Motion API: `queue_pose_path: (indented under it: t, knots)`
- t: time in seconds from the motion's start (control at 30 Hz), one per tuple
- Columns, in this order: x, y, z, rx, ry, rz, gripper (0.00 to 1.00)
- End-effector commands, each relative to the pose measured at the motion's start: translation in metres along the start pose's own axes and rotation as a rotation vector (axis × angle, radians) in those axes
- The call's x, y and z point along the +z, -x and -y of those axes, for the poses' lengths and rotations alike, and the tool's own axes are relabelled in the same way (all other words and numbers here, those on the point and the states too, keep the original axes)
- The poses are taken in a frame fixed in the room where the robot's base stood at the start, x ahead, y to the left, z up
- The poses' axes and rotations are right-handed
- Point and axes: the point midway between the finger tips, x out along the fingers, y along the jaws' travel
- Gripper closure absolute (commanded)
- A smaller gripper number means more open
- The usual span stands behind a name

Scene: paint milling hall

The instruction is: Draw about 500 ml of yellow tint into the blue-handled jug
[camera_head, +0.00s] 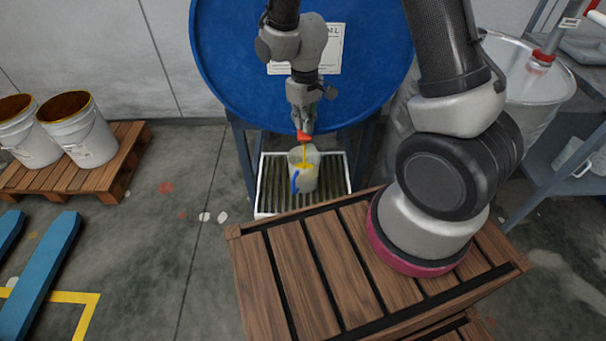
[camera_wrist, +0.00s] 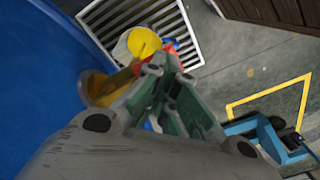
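The jug (camera_head: 306,176) stands upright on a drip grate, with its blue handle (camera_head: 295,182) toward the front left. A yellow stream (camera_head: 305,155) runs down from the tap into it. The wrist view shows yellow tint (camera_wrist: 144,41) in the jug; its level against any marks cannot be read. The brass tap (camera_wrist: 98,88) sticks out of the blue drum (camera_head: 230,60). My gripper (camera_head: 303,127) is at the red tap handle (camera_head: 304,136), fingertips close together with red showing around them in the wrist view (camera_wrist: 166,62). It appears shut on this handle.
The slatted drip grate (camera_head: 262,190) lies under the tap. A wooden pallet stack (camera_head: 290,270) stands in front. Two white buckets (camera_head: 87,140) on a pallet are at left, near a blue pallet-jack fork (camera_head: 45,275).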

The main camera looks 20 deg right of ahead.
Motion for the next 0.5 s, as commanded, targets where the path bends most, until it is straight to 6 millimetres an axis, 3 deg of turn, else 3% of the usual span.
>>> queue_pose_path:
  t: [0.37,0.5]
  knots:
    - [0.0,0.001,0.0,0.0,0.0,0.0,1.0]
    - [-0.001,0.017,0.0,0.0,0.0,-0.004,1.0]
